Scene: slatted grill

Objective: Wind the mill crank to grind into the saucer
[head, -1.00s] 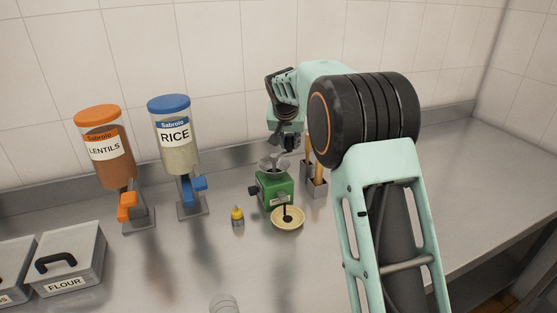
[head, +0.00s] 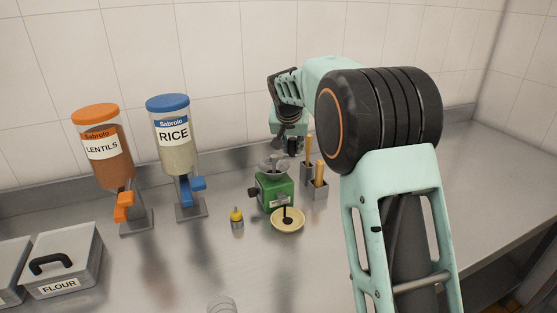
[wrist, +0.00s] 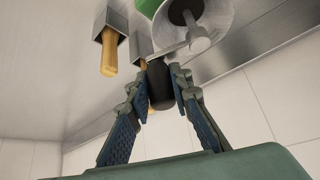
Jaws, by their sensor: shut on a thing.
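The green mill (head: 274,190) stands upright on the steel counter, with a metal hopper on top. The cream saucer (head: 288,225) sits in front of it, with a dark patch in its middle. My gripper (head: 292,148) is above and just behind the mill's top in the head view, small there. In the wrist view, my gripper (wrist: 162,76) is shut on the black crank knob (wrist: 159,92), one finger on each side. The metal crank arm (wrist: 172,51) runs from the knob to the hub over the hopper (wrist: 217,22).
Two grey holders with wooden handles (head: 318,188) stand close right of the mill. A small yellow-capped bottle (head: 237,220) is to its left. Rice (head: 175,140) and lentil (head: 105,150) dispensers stand further left, with a flour bin (head: 62,262). Counter at right is clear.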

